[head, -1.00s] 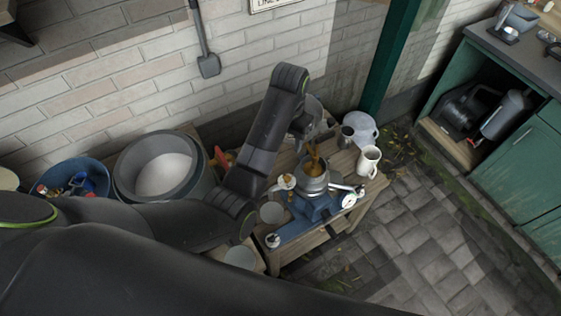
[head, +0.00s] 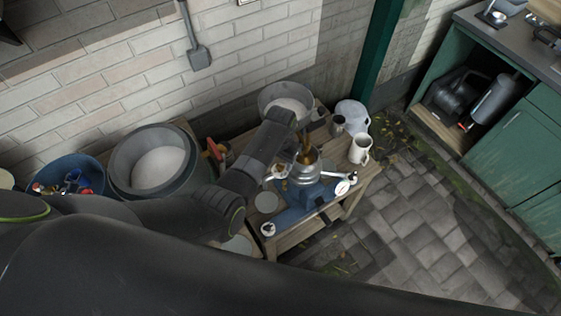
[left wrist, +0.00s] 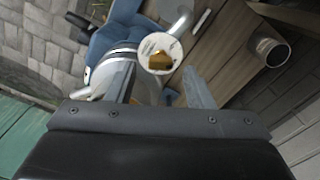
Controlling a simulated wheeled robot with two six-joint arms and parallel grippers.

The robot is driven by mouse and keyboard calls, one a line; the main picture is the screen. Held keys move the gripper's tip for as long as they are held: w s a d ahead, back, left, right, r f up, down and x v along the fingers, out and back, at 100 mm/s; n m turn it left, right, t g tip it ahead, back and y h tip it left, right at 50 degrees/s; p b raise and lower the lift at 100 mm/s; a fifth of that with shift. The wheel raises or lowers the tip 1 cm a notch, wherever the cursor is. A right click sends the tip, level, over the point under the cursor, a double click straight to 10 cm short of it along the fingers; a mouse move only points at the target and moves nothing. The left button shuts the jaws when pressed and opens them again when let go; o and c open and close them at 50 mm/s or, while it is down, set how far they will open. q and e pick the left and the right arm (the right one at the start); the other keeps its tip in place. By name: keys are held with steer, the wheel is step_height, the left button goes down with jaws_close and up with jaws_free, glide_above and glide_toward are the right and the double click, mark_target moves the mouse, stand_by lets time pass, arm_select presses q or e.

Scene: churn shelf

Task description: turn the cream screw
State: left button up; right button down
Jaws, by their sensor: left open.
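A grey metal separator (head: 305,172) with brass-coloured parts rising from its top stands on a blue base (head: 296,212) on a wooden bench. In the left wrist view, a small brass piece (left wrist: 160,59) sits on a round white disc; it may be the cream screw, but I cannot be sure. My left gripper (left wrist: 156,74) is open, with its fingers on either side of the near part of this disc. I cannot tell whether they touch anything. In the head view my left wrist hides most of the gripper. My right gripper is not in view.
A white jug (head: 361,149) and a dark metal cup (head: 337,125) stand at the bench's right. A grey basin (head: 287,104) stands behind my left arm. A large grey tub (head: 182,150) and a blue bowl (head: 70,174) are at the left. The paved floor at right is open.

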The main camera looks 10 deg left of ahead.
arm_select(q)
steer(key=shift+f, duration=0.85)
steer(key=shift+c, duration=0.5)
steer(key=c, duration=0.9)
steer(key=shift+r+n+p, duration=0.1)
steer(key=shift+n+p, duration=0.2)
steer(key=shift+n, duration=2.3)
steer(key=o, duration=1)
